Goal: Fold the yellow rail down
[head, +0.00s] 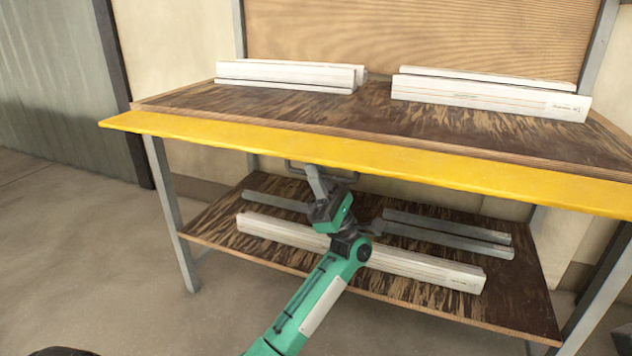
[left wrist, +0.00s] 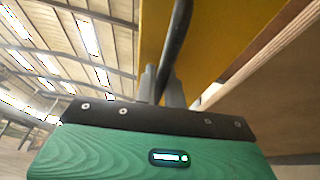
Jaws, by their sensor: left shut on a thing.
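The yellow rail (head: 330,150) runs along the whole front edge of the bench, near the height of the top, with its broad face showing. A dark handle bar (head: 345,176) hangs under the rail near its middle. My left gripper (head: 314,172) reaches up from below and is shut on the handle. In the left wrist view the dark bar (left wrist: 178,40) passes between the grey fingers (left wrist: 161,85), with the yellow rail (left wrist: 222,40) behind it. The fingers hide part of the handle.
Pale profiles (head: 290,75) and more (head: 490,91) lie on the brown bench top (head: 375,118). The lower shelf (head: 215,222) holds a long white profile (head: 420,268) and grey bars (head: 450,232), close behind my arm. Bench legs (head: 171,210) stand at the sides. The floor in front is clear.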

